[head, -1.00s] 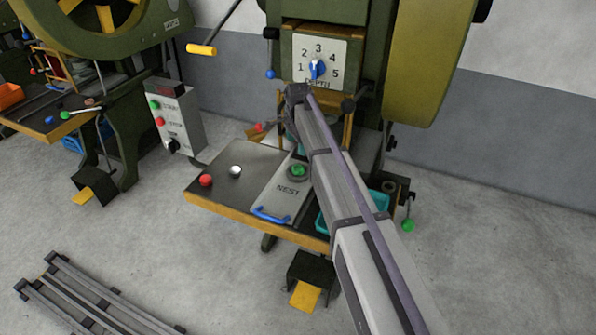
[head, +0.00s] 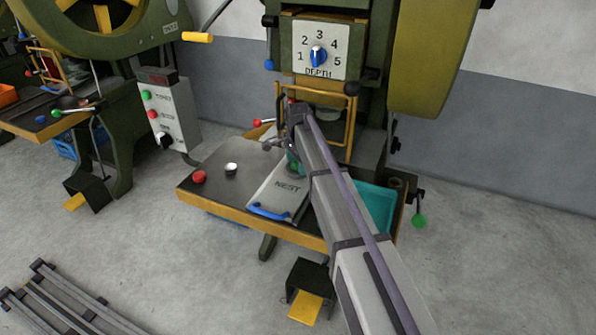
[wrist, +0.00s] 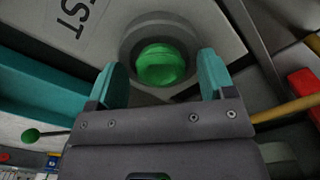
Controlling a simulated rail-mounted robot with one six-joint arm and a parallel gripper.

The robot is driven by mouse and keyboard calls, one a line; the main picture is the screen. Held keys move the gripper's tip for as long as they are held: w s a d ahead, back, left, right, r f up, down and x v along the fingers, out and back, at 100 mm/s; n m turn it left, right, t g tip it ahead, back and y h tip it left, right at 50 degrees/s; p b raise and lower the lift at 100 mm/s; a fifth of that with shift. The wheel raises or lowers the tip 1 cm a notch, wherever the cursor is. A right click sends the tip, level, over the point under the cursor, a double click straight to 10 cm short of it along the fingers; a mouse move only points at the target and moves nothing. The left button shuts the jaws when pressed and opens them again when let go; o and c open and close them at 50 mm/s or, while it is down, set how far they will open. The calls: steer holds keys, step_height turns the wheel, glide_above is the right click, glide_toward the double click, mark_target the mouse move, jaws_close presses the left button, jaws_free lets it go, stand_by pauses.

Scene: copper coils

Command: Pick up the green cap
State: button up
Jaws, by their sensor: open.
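The green cap (wrist: 160,66) sits in a round grey holder (wrist: 133,40) on the plate marked NEST (head: 277,190). My gripper (wrist: 164,80) is open, with its two teal fingers on either side of the near part of the cap in the wrist view. Gaps show between the cap and both fingers. In the head view my gripper (head: 293,162) is over the far end of the NEST plate, and my arm and gripper mostly hide the cap there.
A red knob (head: 199,177) and a white knob (head: 231,168) are on the table left of the plate. A teal bin (head: 375,205) lies right of my arm. The press with its depth dial (head: 318,56) stands behind. A blue handle (head: 268,212) is at the plate's front.

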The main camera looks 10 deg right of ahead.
steer(key=shift+r, duration=0.1)
steer(key=c, duration=1)
